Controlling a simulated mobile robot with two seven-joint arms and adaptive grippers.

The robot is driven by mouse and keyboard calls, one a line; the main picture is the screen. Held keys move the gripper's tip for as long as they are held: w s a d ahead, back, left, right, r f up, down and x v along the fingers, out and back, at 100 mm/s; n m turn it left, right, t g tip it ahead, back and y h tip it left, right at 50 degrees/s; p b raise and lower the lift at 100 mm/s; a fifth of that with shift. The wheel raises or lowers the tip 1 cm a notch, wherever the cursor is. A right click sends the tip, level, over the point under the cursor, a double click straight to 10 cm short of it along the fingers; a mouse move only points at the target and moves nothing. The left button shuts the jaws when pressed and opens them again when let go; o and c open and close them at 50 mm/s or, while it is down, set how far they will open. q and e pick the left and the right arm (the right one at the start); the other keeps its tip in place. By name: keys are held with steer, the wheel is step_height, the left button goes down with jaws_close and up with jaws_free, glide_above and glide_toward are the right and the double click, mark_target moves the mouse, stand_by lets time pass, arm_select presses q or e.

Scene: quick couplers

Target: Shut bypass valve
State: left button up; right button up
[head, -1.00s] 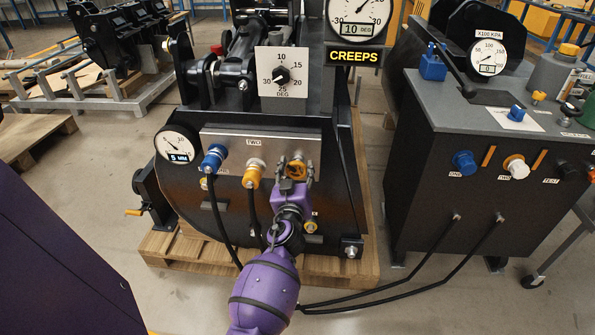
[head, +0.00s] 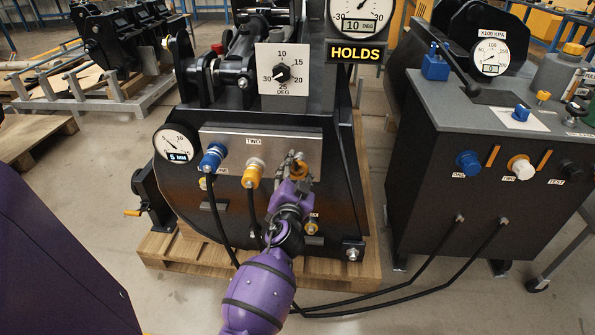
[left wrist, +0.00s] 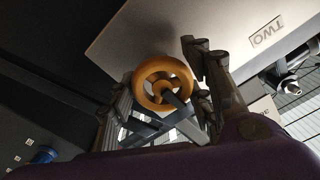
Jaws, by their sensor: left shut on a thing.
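The bypass valve's orange handwheel (head: 301,170) is at the right end of the grey panel on the black machine, partly hidden by my gripper. It shows as a spoked ring in the left wrist view (left wrist: 163,65). My left gripper (head: 297,164) is shut on the handwheel, with its fingers on either side of the ring. The sign (head: 355,54) above reads HOLDS. The dial gauge (head: 361,12) over it shows 10 DEG. My right gripper is not in view.
Blue (head: 213,158) and orange (head: 254,174) couplers with black hoses sit left of the wheel. A small gauge (head: 176,145) reads 5 MM. A grey-topped pump cart (head: 477,115) stands right, its hoses crossing low. Open floor lies between machine and cart.

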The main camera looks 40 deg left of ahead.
arm_select(q)
steer(key=shift+d+f+m, duration=0.1)
steer(key=shift+m, duration=0.4)
steer(key=o, duration=1.1)
steer(key=shift+o, duration=0.2)
steer(key=shift+s, duration=0.15)
steer(key=v, duration=1.1)
steer(key=shift+s+d, duration=0.15)
steer(key=shift+s, duration=0.15)
